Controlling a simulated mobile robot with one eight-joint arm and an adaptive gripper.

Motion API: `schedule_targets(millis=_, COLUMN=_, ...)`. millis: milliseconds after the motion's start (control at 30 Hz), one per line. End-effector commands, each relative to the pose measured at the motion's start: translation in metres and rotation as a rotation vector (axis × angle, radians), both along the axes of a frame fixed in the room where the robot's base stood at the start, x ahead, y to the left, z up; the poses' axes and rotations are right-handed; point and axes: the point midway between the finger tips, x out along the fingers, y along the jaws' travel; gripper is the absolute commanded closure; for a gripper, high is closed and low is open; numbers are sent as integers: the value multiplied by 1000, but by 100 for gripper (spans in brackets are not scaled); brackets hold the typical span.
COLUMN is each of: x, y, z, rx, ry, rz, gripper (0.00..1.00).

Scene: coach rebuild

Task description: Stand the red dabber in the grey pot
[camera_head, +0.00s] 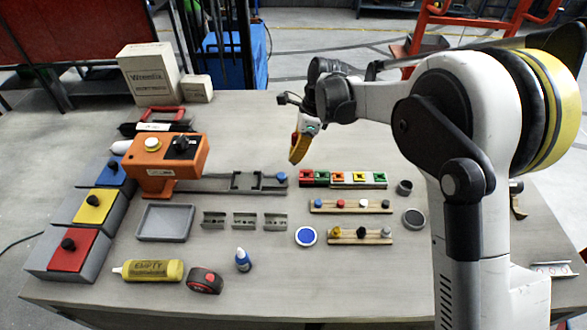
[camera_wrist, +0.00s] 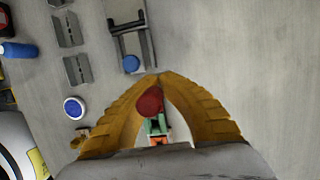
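The red dabber (camera_head: 340,203) appears as a small red-topped peg in the upper wooden rack (camera_head: 352,210), between a blue and a white one. A small grey pot (camera_head: 404,187) stands right of the coloured blocks. My gripper (camera_head: 294,160) is in the air above the table, left of and behind the rack. In the wrist view its orange fingers (camera_wrist: 156,76) arch together at the tips. A rounded red shape (camera_wrist: 150,102) shows in the gap between them. It lines up with the red block below, but I cannot tell for certain what it is.
Coloured blocks (camera_head: 360,179) stand in a row behind the rack. A second rack (camera_head: 375,238), a blue pad (camera_head: 306,236) and a dark round piece (camera_head: 414,218) are nearby. An orange machine (camera_head: 165,165) and grey tray (camera_head: 165,223) are at left.

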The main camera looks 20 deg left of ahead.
Motion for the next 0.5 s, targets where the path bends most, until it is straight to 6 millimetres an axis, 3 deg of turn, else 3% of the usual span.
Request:
schedule_targets(millis=167, x=-2, y=7, z=-9, rx=0, ry=1, rz=-2, gripper=100)
schedule_targets(millis=400, x=-2, y=6, z=-44, rx=0, ry=0, rz=-1, gripper=100)
schedule_targets(millis=500, x=-2, y=6, z=-44, rx=0, ry=0, rz=-1, gripper=100)
